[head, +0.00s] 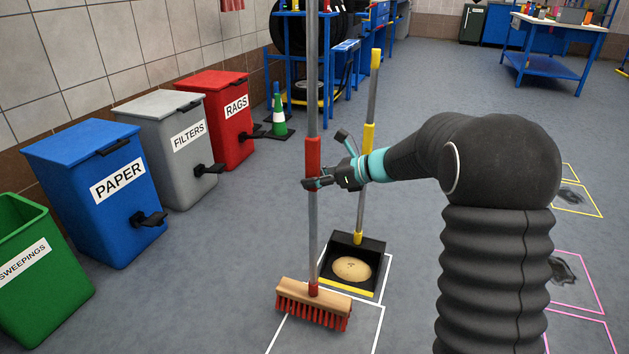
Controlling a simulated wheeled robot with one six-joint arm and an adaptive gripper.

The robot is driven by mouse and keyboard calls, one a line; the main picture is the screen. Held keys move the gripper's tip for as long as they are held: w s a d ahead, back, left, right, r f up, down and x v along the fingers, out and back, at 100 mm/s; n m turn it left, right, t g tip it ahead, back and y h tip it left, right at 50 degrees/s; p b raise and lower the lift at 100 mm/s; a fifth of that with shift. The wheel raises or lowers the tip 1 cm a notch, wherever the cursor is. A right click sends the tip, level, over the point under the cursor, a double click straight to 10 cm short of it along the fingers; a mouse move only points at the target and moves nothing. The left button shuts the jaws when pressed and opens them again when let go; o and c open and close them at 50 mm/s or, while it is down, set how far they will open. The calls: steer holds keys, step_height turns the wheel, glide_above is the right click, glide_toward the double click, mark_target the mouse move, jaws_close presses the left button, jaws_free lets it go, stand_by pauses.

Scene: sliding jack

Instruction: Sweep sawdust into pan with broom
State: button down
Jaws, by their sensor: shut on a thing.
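The broom (313,223) stands nearly upright, with a grey pole, a red grip and a wooden head with red bristles. Its head is low, at or near the floor inside a white outline. My gripper (314,183) is shut on the red grip of the pole. The black pan (372,247) lies just behind and right of the broom head, with a yellow front lip and a long grey and yellow handle. A tan mound of sawdust (352,268) lies in the pan. No loose sawdust shows on the floor around it.
Open green sweepings bin (45,270), blue paper bin (90,190), grey filters bin (168,145) and red rags bin (220,115) line the left wall. A green cone (279,120) stands behind. Pink and yellow outlines with dark stains (566,270) are at right. The middle floor is clear.

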mark_target(319, 163)
steer(key=shift+r+p, duration=1.3)
steer(key=shift+r, duration=0.7)
